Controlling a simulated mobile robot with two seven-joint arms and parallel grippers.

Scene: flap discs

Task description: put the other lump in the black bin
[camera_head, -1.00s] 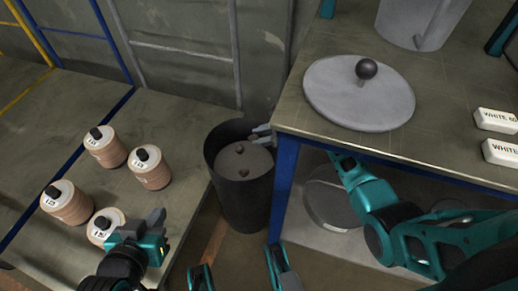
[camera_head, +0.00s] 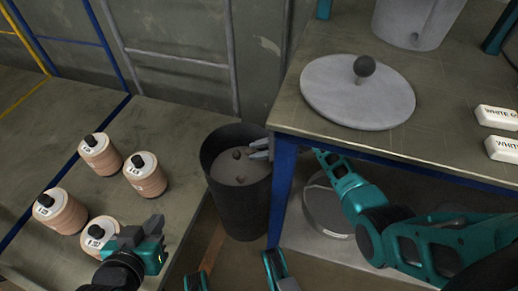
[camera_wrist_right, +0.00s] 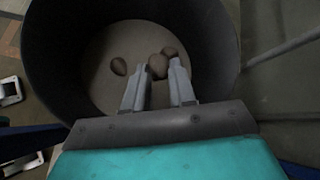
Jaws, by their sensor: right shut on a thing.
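The black bin (camera_head: 223,208) stands on the floor between the two tables; its wall also shows in the right wrist view (camera_wrist_right: 58,45). My right gripper (camera_head: 252,150) reaches in over the bin's right rim. In the wrist view its fingers (camera_wrist_right: 158,72) are shut on a brown lump (camera_wrist_right: 158,66).
Several flap-disc stacks with black knobs (camera_head: 146,176) stand on the left table (camera_head: 170,130). The right table (camera_head: 300,120) holds a grey round lid (camera_head: 335,95), a grey container (camera_head: 415,20) and white labelled blocks (camera_head: 497,117). Its edge and blue leg are close to the bin.

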